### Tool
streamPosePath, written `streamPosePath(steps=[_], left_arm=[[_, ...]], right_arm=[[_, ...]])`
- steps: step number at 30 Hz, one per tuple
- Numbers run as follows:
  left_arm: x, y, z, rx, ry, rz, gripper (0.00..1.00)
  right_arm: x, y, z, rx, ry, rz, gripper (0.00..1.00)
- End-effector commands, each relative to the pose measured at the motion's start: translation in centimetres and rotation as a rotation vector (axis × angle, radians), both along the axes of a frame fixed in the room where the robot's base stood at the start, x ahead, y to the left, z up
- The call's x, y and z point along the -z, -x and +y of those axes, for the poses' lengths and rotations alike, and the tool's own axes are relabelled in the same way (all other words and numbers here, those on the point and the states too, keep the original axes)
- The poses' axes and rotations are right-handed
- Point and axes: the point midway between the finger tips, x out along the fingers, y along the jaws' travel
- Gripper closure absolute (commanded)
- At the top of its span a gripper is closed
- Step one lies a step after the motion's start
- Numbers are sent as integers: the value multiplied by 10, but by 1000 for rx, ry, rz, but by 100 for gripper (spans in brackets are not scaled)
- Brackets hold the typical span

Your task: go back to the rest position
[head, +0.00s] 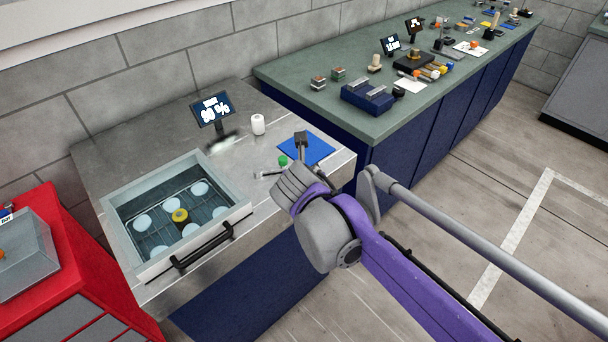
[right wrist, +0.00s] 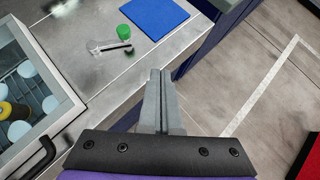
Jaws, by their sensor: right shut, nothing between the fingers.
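My right arm comes in from the right in the head view, with a purple link and a grey wrist. My right gripper (head: 301,138) appears beyond the wrist, in front of the blue mat in that picture. In the right wrist view the right gripper (right wrist: 161,75) has its two grey fingers together, with nothing between them. The fingertips are seen against the edge of the metal worktop. My left gripper is not in view.
An open drawer (head: 154,269) with white round pieces and a yellow-black spool (head: 180,216) is left of my arm. A green cap (head: 283,160) and clear vial (right wrist: 103,46) lie near the blue mat (right wrist: 153,14). A green-topped bench (head: 290,72) stands behind; open floor lies right.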

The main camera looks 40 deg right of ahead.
Motion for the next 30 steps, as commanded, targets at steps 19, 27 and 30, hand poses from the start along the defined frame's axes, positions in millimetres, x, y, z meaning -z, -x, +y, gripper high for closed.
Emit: streamPosePath(steps=[19, 27, 30], left_arm=[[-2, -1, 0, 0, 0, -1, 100], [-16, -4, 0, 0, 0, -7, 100], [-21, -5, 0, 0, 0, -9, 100]], right_arm=[[4, 5, 6, 57, -69, -41, 100], [34, 44, 53, 546, -598, -303, 100], [47, 61, 73, 789, -820, -394, 100]])
